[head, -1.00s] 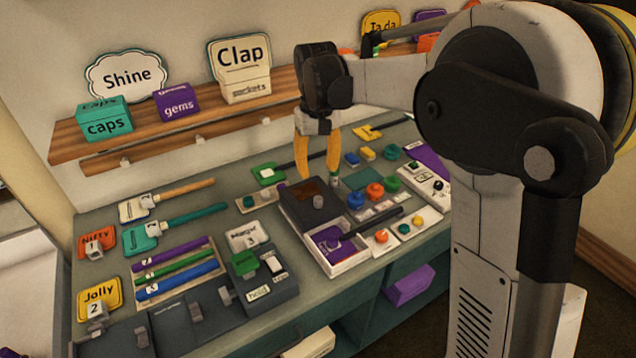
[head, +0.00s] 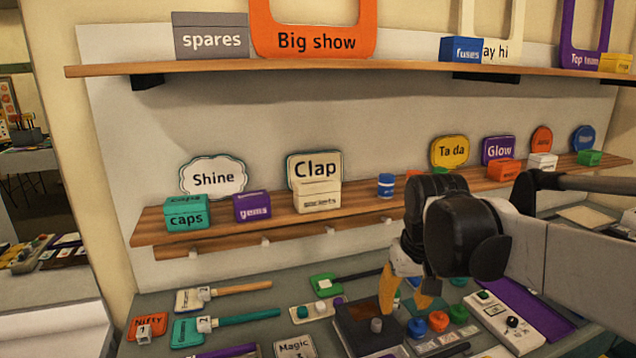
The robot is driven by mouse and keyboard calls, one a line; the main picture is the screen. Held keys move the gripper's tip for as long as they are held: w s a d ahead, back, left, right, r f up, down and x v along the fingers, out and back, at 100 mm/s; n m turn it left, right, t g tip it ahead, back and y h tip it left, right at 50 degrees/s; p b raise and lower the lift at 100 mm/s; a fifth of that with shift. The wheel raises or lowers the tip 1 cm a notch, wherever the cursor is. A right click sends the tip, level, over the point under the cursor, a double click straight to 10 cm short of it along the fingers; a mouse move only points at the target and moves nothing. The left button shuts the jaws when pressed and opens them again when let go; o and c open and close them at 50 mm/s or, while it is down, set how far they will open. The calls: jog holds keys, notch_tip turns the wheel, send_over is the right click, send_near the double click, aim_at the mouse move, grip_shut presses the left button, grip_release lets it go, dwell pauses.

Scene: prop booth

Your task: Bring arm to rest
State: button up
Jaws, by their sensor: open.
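The grey table (head: 255,283) holds paddle signs, including a teal-handled one (head: 232,319), several coloured knobs (head: 438,321) and a purple strip (head: 525,308). The lower wooden shelf (head: 350,218) carries boxes and signs. An upper shelf (head: 330,64) runs above it.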

jog(key=s+d+f+t, duration=0.1)
jog(key=s+f+t, duration=0.1)
jog(key=s, duration=0.5)
jog(key=s+d+f+m+t, duration=0.1)
jog(key=s+f+t, duration=0.1)
jog(key=s, duration=0.5)
jog(key=shift+s+f+b, duration=0.3)
jog(key=shift+s+f, duration=0.1)
jog(key=shift+f, duration=0.05)
dwell(1.1)
